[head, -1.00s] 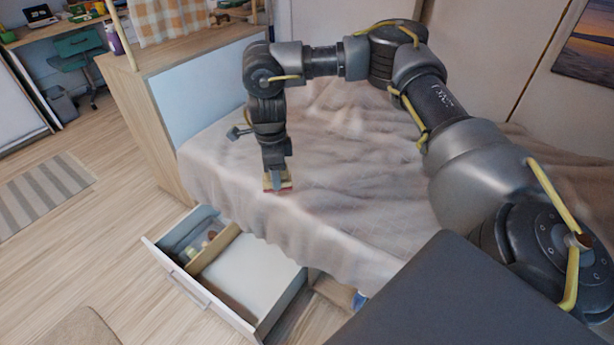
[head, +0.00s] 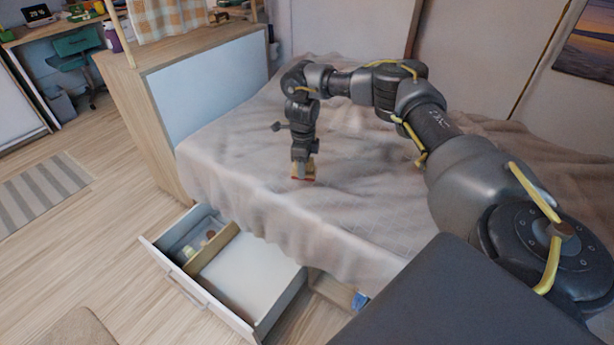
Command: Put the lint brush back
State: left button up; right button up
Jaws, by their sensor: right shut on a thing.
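My right gripper (head: 302,168) points down over the blanket-covered bed, shut on a small wooden-coloured thing with a red underside, which looks like the lint brush (head: 310,170). The brush is at or just above the blanket; I cannot tell if it touches. Part of it is hidden by the gripper. An open white drawer (head: 262,268) sticks out from under the bed, below and left of the gripper. A wooden divider (head: 212,250) splits it; the left compartment holds several small items, and the right one looks empty. My left gripper is not in view.
The bed (head: 230,180) with its rumpled beige blanket fills the middle. A wooden cabinet (head: 150,120) stands at its left end. A striped rug (head: 40,190) lies on the floor at left.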

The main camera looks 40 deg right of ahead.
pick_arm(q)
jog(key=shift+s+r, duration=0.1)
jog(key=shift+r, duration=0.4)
pick_arm(e)
jog(key=shift+w+d+f, duration=0.25)
jog(key=shift+d+f, duration=0.15)
jog(key=shift+f, duration=0.2)
jog(key=shift+w+d+f, duration=0.25)
jog(key=shift+d+f, duration=0.15)
jog(key=shift+f, duration=0.15)
notch_tip(320, 180, down, 3)
jog(key=shift+d+f+b, duration=0.1)
jog(key=shift+d+b, duration=0.05)
jog(key=shift+b, duration=0.25)
jog(key=shift+w+f, duration=0.1)
jog(key=shift+f, duration=0.05)
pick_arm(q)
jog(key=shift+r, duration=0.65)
pick_arm(e)
jog(key=shift+f, duration=0.15)
jog(key=o, duration=1)
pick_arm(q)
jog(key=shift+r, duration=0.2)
pick_arm(e)
jog(key=shift+o, duration=0.2)
